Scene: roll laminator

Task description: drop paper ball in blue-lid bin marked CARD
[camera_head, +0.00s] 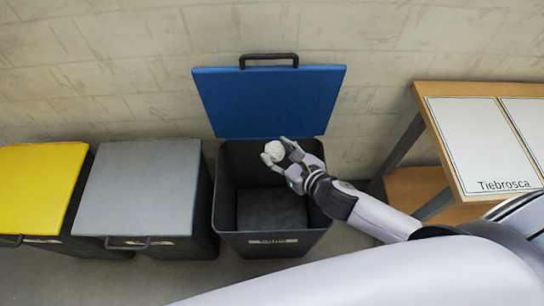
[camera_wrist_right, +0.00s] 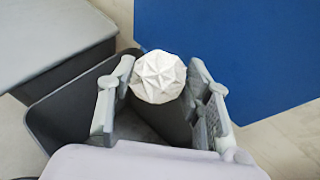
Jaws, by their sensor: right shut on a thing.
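The white paper ball (camera_head: 275,151) is held in my right gripper (camera_head: 277,149), above the open mouth of the blue-lid bin. In the right wrist view the ball (camera_wrist_right: 158,77) sits between the two fingertips. The blue lid (camera_head: 268,103) stands raised against the wall with its dark handle at the top. The dark bin (camera_head: 272,243) has a small label on its front, too small to read. The inside of the bin looks dark, and my arm hides part of its right side. My left gripper is not in view.
A bin with a closed grey lid (camera_head: 140,187) and one with a closed yellow lid (camera_head: 38,186) stand to the left. A wooden table (camera_head: 440,118) with white panels, one lettered "Tiebrosca", stands at the right. A block wall is behind.

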